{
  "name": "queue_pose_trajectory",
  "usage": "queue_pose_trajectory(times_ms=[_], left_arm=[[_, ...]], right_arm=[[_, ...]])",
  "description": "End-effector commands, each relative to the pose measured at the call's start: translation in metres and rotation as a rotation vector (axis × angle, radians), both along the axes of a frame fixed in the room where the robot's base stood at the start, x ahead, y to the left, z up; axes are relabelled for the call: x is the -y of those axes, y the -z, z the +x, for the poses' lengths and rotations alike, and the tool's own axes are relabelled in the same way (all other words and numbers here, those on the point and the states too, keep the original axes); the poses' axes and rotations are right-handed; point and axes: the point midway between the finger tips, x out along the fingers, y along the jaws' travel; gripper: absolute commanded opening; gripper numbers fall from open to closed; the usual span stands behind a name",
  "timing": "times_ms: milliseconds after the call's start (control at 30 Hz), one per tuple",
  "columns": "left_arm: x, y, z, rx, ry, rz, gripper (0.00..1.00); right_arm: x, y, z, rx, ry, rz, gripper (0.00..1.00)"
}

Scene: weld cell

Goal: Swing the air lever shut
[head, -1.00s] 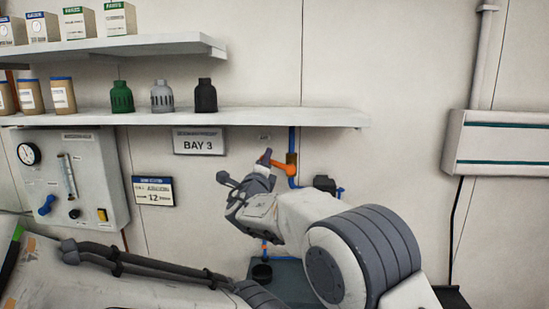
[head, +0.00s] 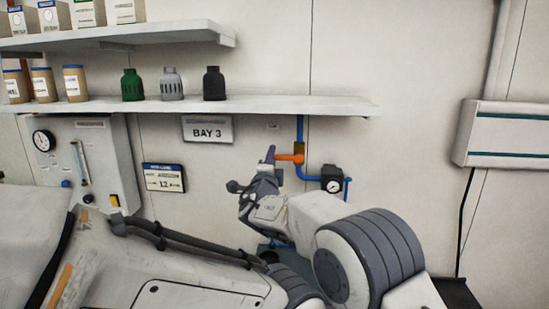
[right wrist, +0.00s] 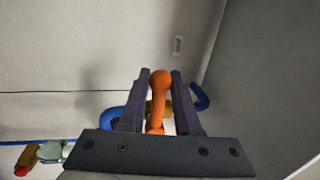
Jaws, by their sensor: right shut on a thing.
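The orange air lever (head: 289,158) is on a brass-coloured valve (head: 300,146) in the blue wall pipe (head: 300,125). It points left from the pipe, roughly level in the head view. My right gripper (head: 270,156) is at the lever's free end. In the right wrist view the rounded end of the orange lever (right wrist: 160,88) sits between the two dark fingers of my right gripper (right wrist: 160,95), which are shut on it. My left arm crosses the lower left of the head view, but its gripper is out of frame.
A gauge (head: 331,179) is on the pipe right of the lever. A shelf (head: 290,104) with several bottles runs above, and the BAY 3 sign (head: 207,129) hangs below it. A panel (head: 110,160) is at left, and a wall box (head: 510,135) at right.

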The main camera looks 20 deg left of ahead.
Motion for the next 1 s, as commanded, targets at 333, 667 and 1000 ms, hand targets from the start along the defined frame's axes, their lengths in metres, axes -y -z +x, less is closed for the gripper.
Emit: queue_pose_trajectory(times_ms=[333, 667, 1000], left_arm=[[0.0, 0.0, 0.0, 0.0, 0.0, 0.0, 0.5], [0.0, 0.008, 0.0, 0.0, 0.0, 0.0, 0.5], [0.0, 0.045, 0.0, 0.0, 0.0, 0.0, 0.5]], right_arm=[[-0.001, 0.003, 0.0, -0.004, -0.002, -0.004, 0.5], [0.0, 0.005, -0.009, -0.003, -0.002, -0.002, 0.5], [0.01, 0.02, -0.068, -0.003, -0.005, -0.001, 0.5]])
